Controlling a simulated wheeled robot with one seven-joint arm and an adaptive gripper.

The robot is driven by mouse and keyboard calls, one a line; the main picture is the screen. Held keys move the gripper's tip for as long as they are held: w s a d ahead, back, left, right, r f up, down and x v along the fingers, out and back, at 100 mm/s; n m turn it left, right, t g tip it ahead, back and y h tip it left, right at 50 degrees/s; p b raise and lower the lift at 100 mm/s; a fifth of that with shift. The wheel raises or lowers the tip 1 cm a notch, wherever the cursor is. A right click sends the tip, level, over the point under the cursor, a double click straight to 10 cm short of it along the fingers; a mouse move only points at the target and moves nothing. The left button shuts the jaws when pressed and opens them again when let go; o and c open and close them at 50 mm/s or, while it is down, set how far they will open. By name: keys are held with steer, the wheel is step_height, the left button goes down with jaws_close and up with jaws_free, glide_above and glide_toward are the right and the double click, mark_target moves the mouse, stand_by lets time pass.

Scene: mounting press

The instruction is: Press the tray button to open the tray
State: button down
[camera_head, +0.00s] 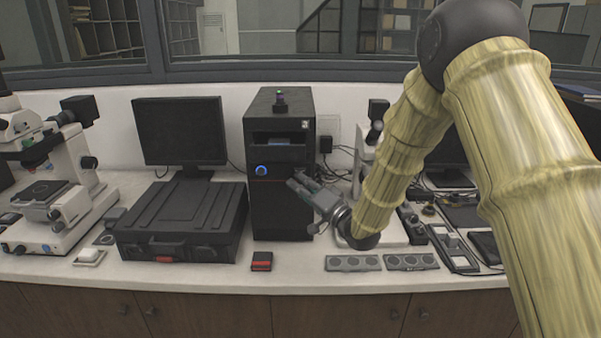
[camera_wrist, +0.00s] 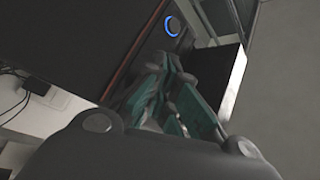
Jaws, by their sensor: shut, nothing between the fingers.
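The mounting press is a tall black tower (camera_head: 265,215) in the middle of the counter. A round button with a blue lit ring (camera_head: 261,170) is on its front, and the ring also shows in the wrist view (camera_wrist: 172,26). A dark slot (camera_head: 278,138) lies above the button; I cannot tell whether it is the tray. My gripper (camera_head: 296,182) is at the tower's right side, with its fingers pointing left toward the front, right of the button. In the wrist view my gripper's fingers (camera_wrist: 170,85) are shut and empty, apart from the blue ring.
A black case (camera_head: 183,222) and a monitor (camera_head: 180,130) stand left of the tower. A small red-and-black box (camera_head: 262,261) lies in front. A microscope (camera_head: 50,180) is at far left. Grey blocks with round wells (camera_head: 353,263) lie at the front right.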

steer(key=s, duration=0.5)
stand_by(0.7)
stand_by(0.5)
